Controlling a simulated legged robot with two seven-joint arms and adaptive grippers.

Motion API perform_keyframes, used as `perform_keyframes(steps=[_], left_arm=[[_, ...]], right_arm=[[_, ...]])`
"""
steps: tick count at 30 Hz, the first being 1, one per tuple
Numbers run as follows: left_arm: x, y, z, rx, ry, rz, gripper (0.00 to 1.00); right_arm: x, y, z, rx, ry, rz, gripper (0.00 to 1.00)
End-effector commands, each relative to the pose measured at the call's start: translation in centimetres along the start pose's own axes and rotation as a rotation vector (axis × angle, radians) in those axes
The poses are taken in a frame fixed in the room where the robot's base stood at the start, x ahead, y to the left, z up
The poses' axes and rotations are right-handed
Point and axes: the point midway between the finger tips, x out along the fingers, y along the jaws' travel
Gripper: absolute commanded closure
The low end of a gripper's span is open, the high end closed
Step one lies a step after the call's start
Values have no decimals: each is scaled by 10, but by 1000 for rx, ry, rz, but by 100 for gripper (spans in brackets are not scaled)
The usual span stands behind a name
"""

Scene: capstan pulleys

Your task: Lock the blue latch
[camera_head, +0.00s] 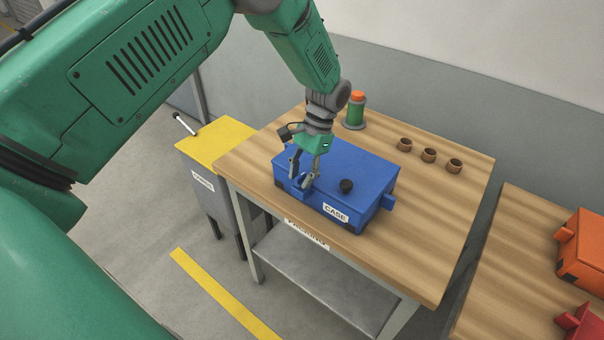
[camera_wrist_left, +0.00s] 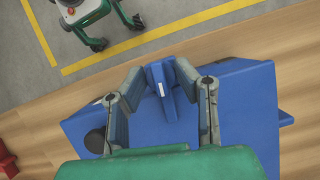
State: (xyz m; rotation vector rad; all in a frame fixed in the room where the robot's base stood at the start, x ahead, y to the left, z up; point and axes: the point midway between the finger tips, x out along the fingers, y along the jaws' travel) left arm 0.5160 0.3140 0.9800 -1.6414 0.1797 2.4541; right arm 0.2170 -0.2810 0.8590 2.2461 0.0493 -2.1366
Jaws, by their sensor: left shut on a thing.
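The blue case (camera_head: 362,172) sits on the wooden table with its lid down, a black knob (camera_head: 346,186) on its top and a "CASE" label on its front. My left gripper (camera_head: 305,182) reaches down from above to the case's front left edge. The fingers partly hide the latch in the head view. I cannot tell whether the latch is engaged. My right gripper is not in view.
A green spool with an orange top (camera_head: 355,112) and three small brown cups (camera_head: 429,155) stand towards the back of the table (camera_head: 425,220). A yellow-topped cabinet (camera_head: 215,143) adjoins at left. An orange box (camera_head: 584,245) and a red box sit on another table at right.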

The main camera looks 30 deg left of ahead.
Motion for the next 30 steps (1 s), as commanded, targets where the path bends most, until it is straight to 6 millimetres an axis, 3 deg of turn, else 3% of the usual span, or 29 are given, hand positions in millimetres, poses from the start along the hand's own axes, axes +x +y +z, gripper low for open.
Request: perform_keyframes(steps=[10, 26, 27, 28, 30], left_arm=[[4, 3, 1, -120, -7, 55, 100], [5, 3, 1, -138, -9, 63, 100], [5, 3, 1, -138, -9, 63, 63], [5, 3, 1, -138, -9, 63, 53], [4, 3, 1, -138, -7, 62, 53]], right_arm=[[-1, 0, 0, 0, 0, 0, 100], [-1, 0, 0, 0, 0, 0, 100], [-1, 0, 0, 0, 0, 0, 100], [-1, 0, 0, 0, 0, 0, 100], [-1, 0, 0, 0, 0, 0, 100]])
